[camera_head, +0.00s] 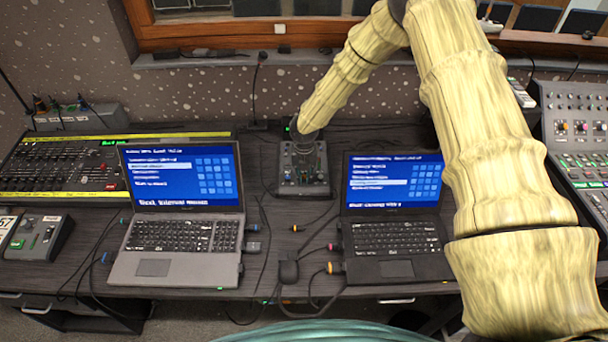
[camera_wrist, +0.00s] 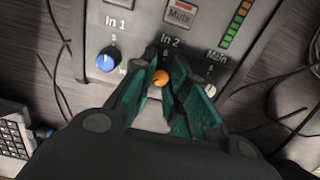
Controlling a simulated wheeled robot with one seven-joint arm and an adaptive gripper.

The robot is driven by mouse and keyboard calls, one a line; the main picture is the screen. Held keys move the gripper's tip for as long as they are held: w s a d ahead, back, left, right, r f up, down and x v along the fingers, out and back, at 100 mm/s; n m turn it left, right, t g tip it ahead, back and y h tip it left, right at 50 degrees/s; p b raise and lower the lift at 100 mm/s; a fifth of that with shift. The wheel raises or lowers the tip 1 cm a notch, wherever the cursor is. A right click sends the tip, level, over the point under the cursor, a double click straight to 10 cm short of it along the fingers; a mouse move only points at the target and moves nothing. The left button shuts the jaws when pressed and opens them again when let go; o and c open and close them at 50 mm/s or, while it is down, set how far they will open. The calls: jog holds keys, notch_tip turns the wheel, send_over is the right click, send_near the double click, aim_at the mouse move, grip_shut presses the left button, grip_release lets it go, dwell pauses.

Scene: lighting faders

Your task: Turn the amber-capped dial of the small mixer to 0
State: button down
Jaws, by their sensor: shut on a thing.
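The small mixer (camera_head: 303,177) stands on the desk between two laptops; my arm reaches down to it from above. In the wrist view the mixer panel (camera_wrist: 140,38) shows labels In 1, In 2 and Main. The amber-capped dial (camera_wrist: 161,77) sits under In 2, between my gripper's (camera_wrist: 165,82) dark teal fingers, which are closed around it. The fingers hide its sides and scale, so its setting cannot be read. A blue-capped dial (camera_wrist: 108,58) is to the left under In 1. A pale-capped dial (camera_wrist: 210,90) is to the right under Main, partly hidden by a finger.
A grey laptop (camera_head: 150,268) is left of the mixer and a black laptop (camera_head: 398,268) right of it. A large fader console (camera_head: 60,165) is at far left, another console (camera_head: 575,125) at far right.

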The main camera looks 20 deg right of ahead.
jog(key=shift+w+d+r, duration=0.1)
jog(key=shift+w, duration=0.05)
jog(key=c, duration=1.3)
grip_release()
jog(key=shift+c, duration=0.2)
notch_tip(320, 180, up, 12)
jog(key=s, duration=0.1)
jog(key=shift+s+a, duration=0.2)
